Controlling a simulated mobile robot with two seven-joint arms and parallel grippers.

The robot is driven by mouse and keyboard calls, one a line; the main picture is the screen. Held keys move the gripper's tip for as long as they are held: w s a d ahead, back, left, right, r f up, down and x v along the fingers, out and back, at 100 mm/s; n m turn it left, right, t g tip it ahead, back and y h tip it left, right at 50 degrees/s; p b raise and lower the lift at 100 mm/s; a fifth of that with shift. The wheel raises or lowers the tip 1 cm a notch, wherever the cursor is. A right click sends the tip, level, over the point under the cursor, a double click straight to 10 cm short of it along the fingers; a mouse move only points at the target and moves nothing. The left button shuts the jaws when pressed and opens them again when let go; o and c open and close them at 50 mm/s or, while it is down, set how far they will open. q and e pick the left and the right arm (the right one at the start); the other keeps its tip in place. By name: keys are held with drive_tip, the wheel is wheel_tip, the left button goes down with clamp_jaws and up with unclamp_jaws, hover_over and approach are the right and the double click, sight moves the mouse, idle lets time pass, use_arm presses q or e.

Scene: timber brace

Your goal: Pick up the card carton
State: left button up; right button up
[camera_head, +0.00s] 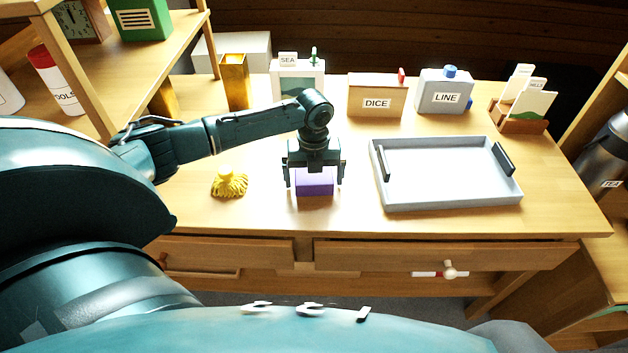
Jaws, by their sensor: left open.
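A small purple box (314,188) stands on the wooden table near its front edge, and it may be the card carton; I can read no label on it. My left gripper (314,180) is open and points down right over this box. One finger shows on the left of the box and one on the right. The palm hides the top and back of the box, so I cannot tell whether the fingers touch it. My right gripper is not in view.
A yellow brush-like thing (229,182) lies left of the box. A grey tray (445,199) with dark handles stands to the right. Behind are a gold holder (235,82), a DICE box (376,97), a LINE container (443,92) and a card rack (520,122).

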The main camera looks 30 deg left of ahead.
use_arm(q)
drive_tip(key=c, duration=0.9)
drive_tip(key=shift+r, duration=0.15)
